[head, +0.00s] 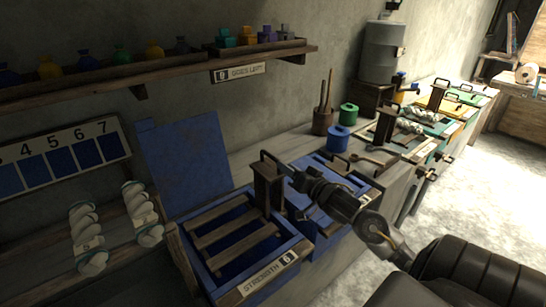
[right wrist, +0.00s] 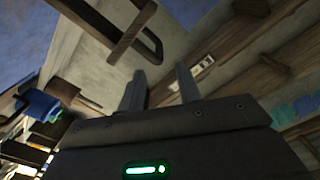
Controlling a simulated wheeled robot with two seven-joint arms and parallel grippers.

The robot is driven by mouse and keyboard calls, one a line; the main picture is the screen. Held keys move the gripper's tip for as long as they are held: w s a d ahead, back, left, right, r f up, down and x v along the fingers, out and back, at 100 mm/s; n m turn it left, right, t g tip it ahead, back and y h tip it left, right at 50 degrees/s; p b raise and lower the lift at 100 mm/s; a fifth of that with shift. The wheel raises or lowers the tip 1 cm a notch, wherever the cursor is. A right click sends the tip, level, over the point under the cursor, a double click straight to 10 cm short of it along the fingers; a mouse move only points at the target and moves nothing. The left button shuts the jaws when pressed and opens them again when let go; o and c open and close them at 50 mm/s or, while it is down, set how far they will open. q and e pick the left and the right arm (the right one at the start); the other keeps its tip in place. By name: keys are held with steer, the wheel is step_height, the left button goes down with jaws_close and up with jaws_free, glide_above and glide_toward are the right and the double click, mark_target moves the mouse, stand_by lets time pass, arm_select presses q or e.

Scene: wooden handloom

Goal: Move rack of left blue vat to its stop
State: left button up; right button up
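The left blue vat (head: 212,268) stands open with its blue lid (head: 182,160) raised behind it. Its wooden rack (head: 238,236) has slats lying across the vat and a dark upright (head: 268,186) with a looped handle at the back right. My right gripper (head: 294,178) is just right of that upright in the head view; whether they touch is hard to tell. In the right wrist view the two fingers of my right gripper (right wrist: 161,88) are apart with nothing between them. A wooden loop (right wrist: 131,38) shows above and left of them. My left gripper is not in view.
A second blue vat (head: 345,172) stands right of the first, partly behind my right arm. Green and yellow vats follow farther right. A blue jar (head: 338,139) and a brown pot (head: 322,122) stand behind. A dye shelf (head: 170,70) overhangs at upper left.

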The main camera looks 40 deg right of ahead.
mark_target(263, 150)
steer(key=w, duration=0.8)
steer(key=shift+w+d+f+p, duration=0.1)
steer(key=shift+w+p, duration=0.05)
steer(key=shift+p, duration=0.15)
jaws_close()
steer(key=shift+d, duration=0.2)
